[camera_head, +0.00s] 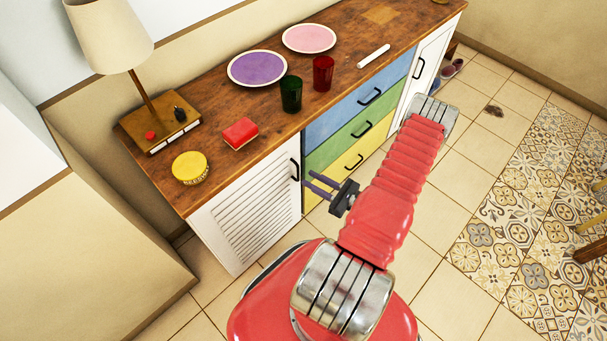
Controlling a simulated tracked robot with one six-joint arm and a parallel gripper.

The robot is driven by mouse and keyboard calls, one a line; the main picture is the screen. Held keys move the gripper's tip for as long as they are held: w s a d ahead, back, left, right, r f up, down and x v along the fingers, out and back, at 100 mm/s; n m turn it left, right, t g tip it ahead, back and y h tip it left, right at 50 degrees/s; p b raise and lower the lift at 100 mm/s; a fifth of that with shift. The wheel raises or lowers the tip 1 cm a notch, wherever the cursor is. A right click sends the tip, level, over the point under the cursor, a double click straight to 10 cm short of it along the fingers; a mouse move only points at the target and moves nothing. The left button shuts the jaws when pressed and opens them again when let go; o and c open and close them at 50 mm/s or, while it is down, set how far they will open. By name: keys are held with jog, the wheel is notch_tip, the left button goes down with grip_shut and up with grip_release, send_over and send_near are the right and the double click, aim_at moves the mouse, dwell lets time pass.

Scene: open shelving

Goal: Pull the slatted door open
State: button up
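The white slatted door (233,222) is at the left end of the wooden-topped cabinet and looks closed. Its black handle (294,170) is upright near the door's right edge. My gripper (309,179) is just right of and slightly below the handle in the picture, with its fingers pointing left toward the door. The two fingers are apart with a visible gap and nothing between them. The fingertips look separate from the handle; the exact depth between them is hard to tell.
Blue, green and yellow drawers (359,128) stand right of the door, with another white door (430,62) beyond. The wooden top (222,85) holds a lamp (144,94), plates and cups. A beige block (85,250) stands left.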

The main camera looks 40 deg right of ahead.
jog(key=shift+x, duration=2.25)
jog(key=shift+c, duration=0.4)
grip_shut()
jog(key=shift+s, duration=0.15)
